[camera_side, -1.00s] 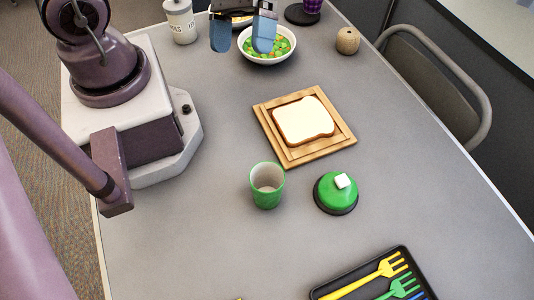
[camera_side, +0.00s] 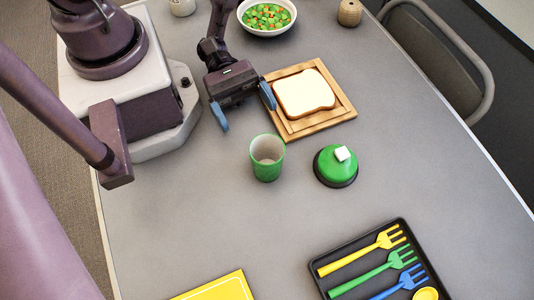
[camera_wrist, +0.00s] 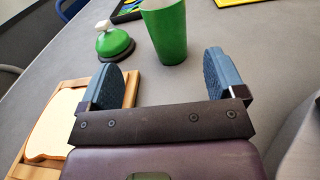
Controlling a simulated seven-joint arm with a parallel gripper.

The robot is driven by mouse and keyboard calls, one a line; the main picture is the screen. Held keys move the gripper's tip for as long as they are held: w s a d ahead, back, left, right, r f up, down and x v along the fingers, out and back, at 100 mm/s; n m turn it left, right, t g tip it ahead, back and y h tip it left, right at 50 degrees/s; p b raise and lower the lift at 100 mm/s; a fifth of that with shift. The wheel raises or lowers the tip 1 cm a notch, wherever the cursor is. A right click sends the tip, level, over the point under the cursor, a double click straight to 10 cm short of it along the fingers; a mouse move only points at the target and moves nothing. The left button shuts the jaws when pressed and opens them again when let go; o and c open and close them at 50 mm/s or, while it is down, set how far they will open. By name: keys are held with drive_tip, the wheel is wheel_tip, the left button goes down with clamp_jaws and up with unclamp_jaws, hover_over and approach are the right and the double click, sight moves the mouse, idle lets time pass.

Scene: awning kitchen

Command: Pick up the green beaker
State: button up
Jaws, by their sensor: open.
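The green beaker (camera_side: 267,158) stands upright on the grey table, with a pale inside and an open top. It also shows in the wrist view (camera_wrist: 166,32), past the fingertips and between their lines. My gripper (camera_side: 246,108) is open and empty, with blue fingers spread apart. It is a short way behind the beaker in the side view and does not touch it. In the wrist view my gripper (camera_wrist: 168,80) has one finger on each side of an empty gap.
A green bell-shaped object (camera_side: 336,166) stands right of the beaker. A wooden board (camera_side: 341,108) with a bread slice (camera_side: 304,93) lies beside my right finger. A black cutlery tray (camera_side: 322,258) and a yellow item (camera_side: 222,287) are at the front. A vegetable bowl (camera_side: 267,31) stands behind.

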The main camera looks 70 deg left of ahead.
sight(261, 145)
drive_tip(key=d, duration=0.5)
drive_tip(key=shift+d, duration=0.2)
drive_tip(key=shift+s+d, duration=0.1)
drive_tip(key=shift+d, duration=2.65)
drive_tip(key=shift+c, duration=0.3)
drive_tip(key=c, duration=1)
